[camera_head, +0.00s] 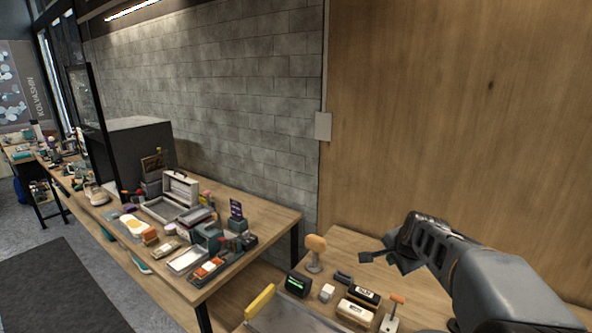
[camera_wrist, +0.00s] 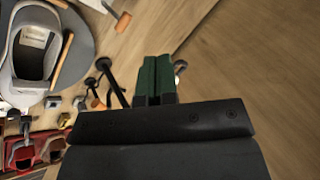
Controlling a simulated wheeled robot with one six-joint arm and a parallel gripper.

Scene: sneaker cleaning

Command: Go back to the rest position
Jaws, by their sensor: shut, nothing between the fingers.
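My gripper (camera_head: 366,257) is raised above the right-hand wooden table in the head view, with my arm reaching in from the lower right. In the wrist view its two green-padded fingers (camera_wrist: 156,76) are together, with nothing between them. The gripper touches no object that I can see.
A grey shoe (camera_wrist: 32,48) shows in the wrist view. A cluttered bench (camera_head: 262,217) stands left, along a block wall.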

